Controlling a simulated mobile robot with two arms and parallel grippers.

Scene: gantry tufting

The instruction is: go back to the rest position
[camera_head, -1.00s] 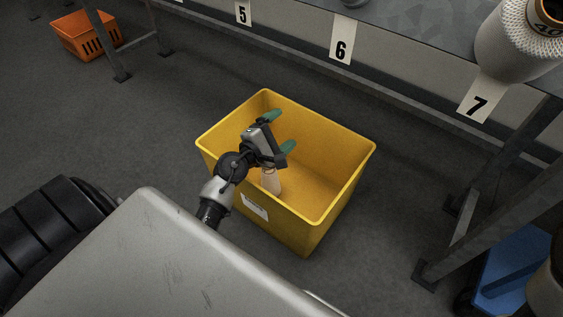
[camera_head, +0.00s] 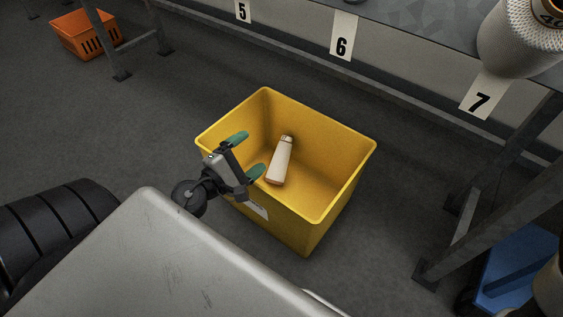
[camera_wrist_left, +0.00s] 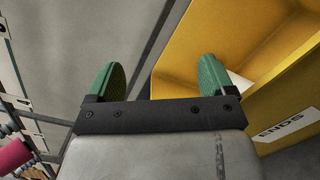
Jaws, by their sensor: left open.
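My left gripper (camera_head: 246,155) is open and empty at the left rim of the yellow bin in the head view. Its two green fingertips are spread apart, and they also show in the left wrist view (camera_wrist_left: 160,80). A pale bottle-like object (camera_head: 281,162) lies inside the yellow bin (camera_head: 338,190), to the right of the gripper and apart from it. In the left wrist view the bin's yellow wall (camera_wrist_left: 190,50) fills the right side, with a white label reading "ENDS" (camera_wrist_left: 285,125). My right gripper is not in view.
A grey table with number cards 5, 6 (camera_head: 343,37) and 7 (camera_head: 482,95) stands behind the bin. A large white cone (camera_head: 515,45) is on it. An orange crate (camera_head: 86,34) sits at the far left and a blue object (camera_head: 515,268) at lower right. Floor left of the bin is clear.

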